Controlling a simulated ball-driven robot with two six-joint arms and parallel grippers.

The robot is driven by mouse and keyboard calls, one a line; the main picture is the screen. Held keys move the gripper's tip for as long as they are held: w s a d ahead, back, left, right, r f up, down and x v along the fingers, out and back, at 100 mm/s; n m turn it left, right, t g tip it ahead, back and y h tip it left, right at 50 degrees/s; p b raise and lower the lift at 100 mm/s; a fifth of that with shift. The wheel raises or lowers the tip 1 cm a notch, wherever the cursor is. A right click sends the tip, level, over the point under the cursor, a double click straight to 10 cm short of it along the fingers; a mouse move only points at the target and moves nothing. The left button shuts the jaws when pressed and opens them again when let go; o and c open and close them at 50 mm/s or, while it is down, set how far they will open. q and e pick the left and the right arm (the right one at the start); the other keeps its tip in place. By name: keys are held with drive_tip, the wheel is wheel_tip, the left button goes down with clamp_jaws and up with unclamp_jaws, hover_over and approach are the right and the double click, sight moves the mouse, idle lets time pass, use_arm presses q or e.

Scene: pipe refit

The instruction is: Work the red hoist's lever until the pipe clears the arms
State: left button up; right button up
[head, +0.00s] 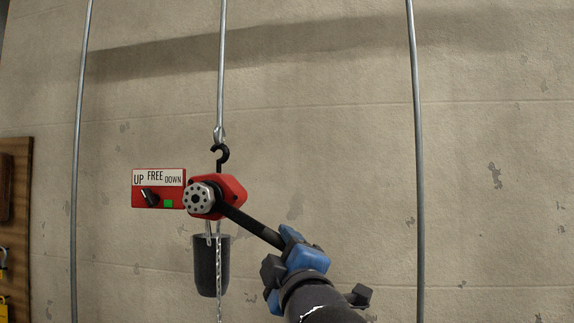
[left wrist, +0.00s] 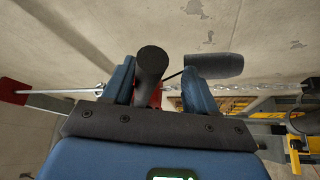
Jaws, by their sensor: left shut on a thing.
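The red hoist (head: 230,190) hangs from a black hook (head: 220,155) on a rod in front of the wall. Its black lever (head: 252,226) slants down to the right from the round grey hub (head: 198,198). My left gripper (head: 292,246) is shut on the lever's lower end. In the left wrist view the lever's dark end (left wrist: 152,65) sits between the blue fingers. The selector plate (head: 158,188) reads UP, FREE, DOWN; its black knob (head: 149,197) tilts toward UP. My right gripper is not in view. I cannot make out the pipe or its support arms.
A dark chain bag (head: 211,266) hangs below the hoist, with a chain (head: 219,300) beside it. Thin vertical rods stand at left (head: 79,160) and right (head: 415,160). A wooden board (head: 20,220) is at the far left. Yellow structures (left wrist: 240,104) show in the left wrist view.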

use_arm(q)
drive_tip(key=shift+w+a+f, duration=0.1)
drive_tip(key=shift+a+f, duration=0.35)
drive_tip(key=shift+f, duration=0.15)
drive_tip(key=a+f+b, duration=0.1)
drive_tip(key=a+m+b, duration=0.1)
drive_tip(key=f+m+t+b, duration=0.1)
drive_tip(key=shift+w+a+f+h, duration=0.3)
drive_tip(key=shift+a+f, duration=0.05)
drive_tip(key=shift+a, duration=0.05)
